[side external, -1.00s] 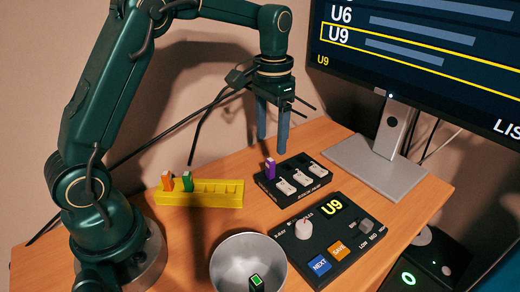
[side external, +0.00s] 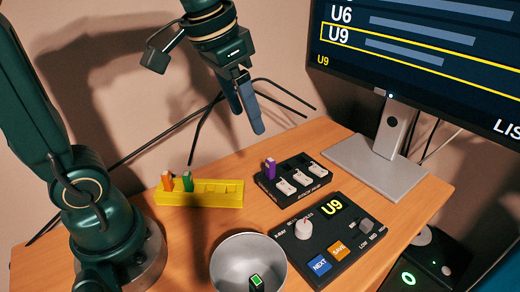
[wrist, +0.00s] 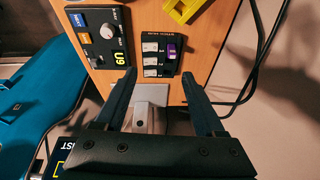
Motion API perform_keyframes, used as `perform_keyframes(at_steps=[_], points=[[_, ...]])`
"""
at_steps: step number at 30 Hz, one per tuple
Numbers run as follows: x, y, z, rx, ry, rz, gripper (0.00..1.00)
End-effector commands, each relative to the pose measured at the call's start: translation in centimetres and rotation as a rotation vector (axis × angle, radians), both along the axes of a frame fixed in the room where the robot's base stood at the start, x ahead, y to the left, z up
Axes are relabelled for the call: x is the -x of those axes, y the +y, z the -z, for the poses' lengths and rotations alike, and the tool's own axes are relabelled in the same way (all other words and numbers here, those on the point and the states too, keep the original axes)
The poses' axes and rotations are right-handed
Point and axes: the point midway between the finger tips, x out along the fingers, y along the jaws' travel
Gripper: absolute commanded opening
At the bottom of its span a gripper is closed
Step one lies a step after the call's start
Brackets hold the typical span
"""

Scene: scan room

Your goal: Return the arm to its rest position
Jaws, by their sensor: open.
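My gripper (side external: 247,110) hangs in the air above the back of the table, tilted, with nothing between its fingers. In the wrist view my gripper (wrist: 158,88) shows two fingers spread wide apart. It is well clear of the black dock (side external: 292,180) below it. A purple stick (side external: 270,168) stands upright in the dock's left end, beside several white sticks or slots. The purple stick also shows in the wrist view (wrist: 172,46).
A yellow rack (side external: 215,195) holds an orange stick (side external: 167,181) and a green stick (side external: 187,181). A metal bowl (side external: 232,277) holds a dark stick with a green top (side external: 256,281). A control box (side external: 340,235) reads U9. A monitor (side external: 430,60) stands at right.

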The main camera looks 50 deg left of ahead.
Motion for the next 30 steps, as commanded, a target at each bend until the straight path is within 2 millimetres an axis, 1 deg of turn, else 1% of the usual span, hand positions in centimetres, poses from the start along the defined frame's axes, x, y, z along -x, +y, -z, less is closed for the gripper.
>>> perform_keyframes(at_steps=[1,5,9,12,15,18,30], points=[[1.4,-0.3,-0.2,0.002,-0.033,0.000,0.71],[4.3,-0.8,0.4,0.010,-0.099,-0.004,0.71],[7.0,-1.2,2.0,0.023,-0.151,-0.018,0.71],[8.3,-1.3,3.5,0.032,-0.167,-0.031,0.71],[8.9,-1.3,4.7,0.039,-0.159,-0.047,0.71],[9.0,-1.3,5.4,0.045,-0.150,-0.060,0.71],[8.8,-1.3,5.2,0.048,-0.161,-0.067,0.71]])
